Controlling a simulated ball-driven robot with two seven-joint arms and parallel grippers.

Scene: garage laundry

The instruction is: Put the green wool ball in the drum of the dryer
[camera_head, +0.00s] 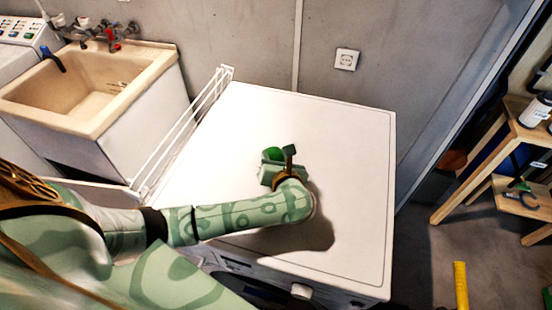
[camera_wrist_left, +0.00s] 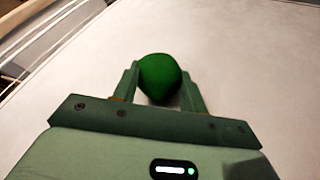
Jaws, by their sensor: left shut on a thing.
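The green wool ball (camera_wrist_left: 160,78) sits between the two fingers of my left gripper (camera_wrist_left: 160,90) in the left wrist view. My left gripper is shut on it, over the white top of the dryer (camera_head: 345,140). In the head view, my left gripper (camera_head: 272,158) hides most of the ball, and only a bit of bright green shows. I cannot tell whether the ball touches the top. The dryer's front, with a knob and part of a dark round door, shows only at the bottom edge; the drum is hidden. My right gripper is not in view.
A white drying rack (camera_head: 185,130) stands along the dryer's left side, with a beige sink (camera_head: 150,62) beyond it. A wall with a socket (camera_head: 346,59) is behind. A wooden shelf (camera_head: 508,135) is at right. A yellow handle (camera_head: 460,285) stands at lower right.

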